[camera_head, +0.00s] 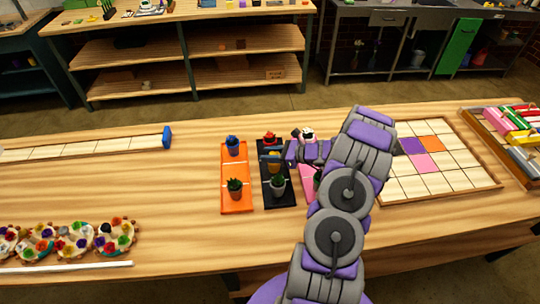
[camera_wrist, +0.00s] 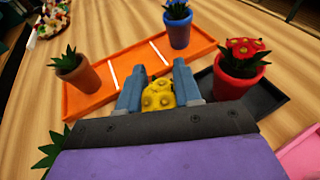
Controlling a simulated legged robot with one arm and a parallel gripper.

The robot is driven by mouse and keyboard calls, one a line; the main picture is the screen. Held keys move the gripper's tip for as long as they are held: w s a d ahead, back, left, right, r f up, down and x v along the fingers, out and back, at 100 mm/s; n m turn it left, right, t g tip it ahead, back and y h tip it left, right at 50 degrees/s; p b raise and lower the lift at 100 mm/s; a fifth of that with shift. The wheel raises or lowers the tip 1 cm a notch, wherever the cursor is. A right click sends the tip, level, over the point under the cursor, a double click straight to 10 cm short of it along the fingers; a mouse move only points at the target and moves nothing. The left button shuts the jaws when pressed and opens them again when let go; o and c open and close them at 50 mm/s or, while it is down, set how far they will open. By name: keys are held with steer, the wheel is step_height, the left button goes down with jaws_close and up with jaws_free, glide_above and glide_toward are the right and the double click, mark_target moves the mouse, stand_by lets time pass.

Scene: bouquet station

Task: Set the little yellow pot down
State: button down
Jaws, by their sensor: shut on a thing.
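The little yellow pot (camera_head: 274,167) shows over the black tray (camera_head: 270,203), between a red pot and a grey pot. In the wrist view yellow rounded tops (camera_wrist: 158,94) show between the two blue fingers; the rest of the pot is hidden. My gripper (camera_wrist: 158,88) is shut on the yellow pot. In the head view my gripper (camera_head: 272,158) reaches in from the right. I cannot tell whether the pot touches the tray. The red pot (camera_wrist: 238,85) with red flowers stands in the black tray's far end. The grey pot (camera_head: 278,188) with a green plant stands at its near end.
The orange tray (camera_head: 236,167) beside it holds a blue pot (camera_head: 233,148) and a terracotta pot (camera_head: 235,193); its middle is clear. A pink tray (camera_head: 307,179) is partly hidden behind my arm. A tiled board (camera_head: 435,185) lies right, flower wreaths (camera_head: 75,240) lie left.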

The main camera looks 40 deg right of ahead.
steer(key=c, duration=0.8)
jaws_free()
